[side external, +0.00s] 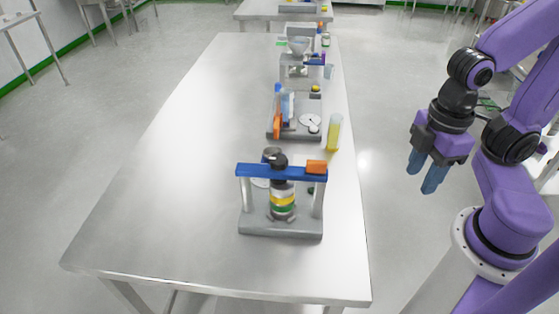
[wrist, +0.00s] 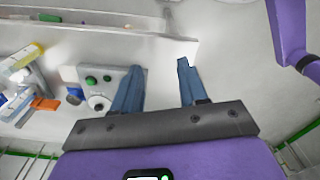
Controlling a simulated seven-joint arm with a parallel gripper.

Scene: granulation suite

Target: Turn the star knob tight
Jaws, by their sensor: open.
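A dark star-shaped knob (side external: 274,158) sits on top of a blue crossbar (side external: 255,171) in the side external view. The crossbar rests on two pale posts over a grey base (side external: 258,226). Below the knob stands a metal cylinder with yellow and green bands (side external: 283,202). My gripper (side external: 422,177) is open and empty, pointing down to the right of the table, well apart from the knob. Its blue fingers also show spread in the wrist view (wrist: 160,70). I cannot make out the knob in the wrist view.
Behind stand a yellow tube (side external: 334,132) and a grey stand with blue and orange parts (side external: 300,130). The table's (side external: 150,215) left side is clear.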

